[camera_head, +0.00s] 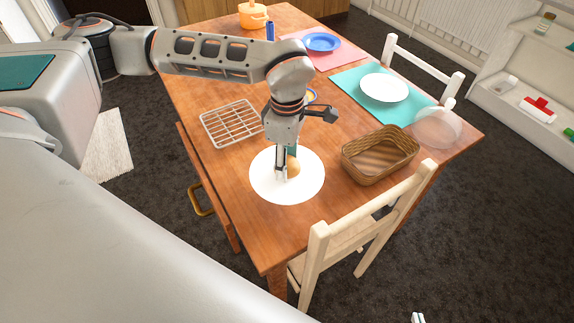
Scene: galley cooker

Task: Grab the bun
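The bun (294,166) is a small round tan-brown thing on the white plate (268,186), on the near part of the wooden table. My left gripper (283,173) points down over the plate, its fingers right beside the bun. The fingers hide part of the bun. I cannot tell whether they touch it or close on it. At the bottom edge, a small white and dark tip (417,318) may be part of my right gripper; too little shows to be sure.
A wire rack (232,124) lies left of the plate and a wicker basket (380,154) stands right of it. Wooden chairs (350,235) stand at the table's near and right sides. Farther back are a white plate (384,88), a blue plate (321,42) and an orange pot (253,14).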

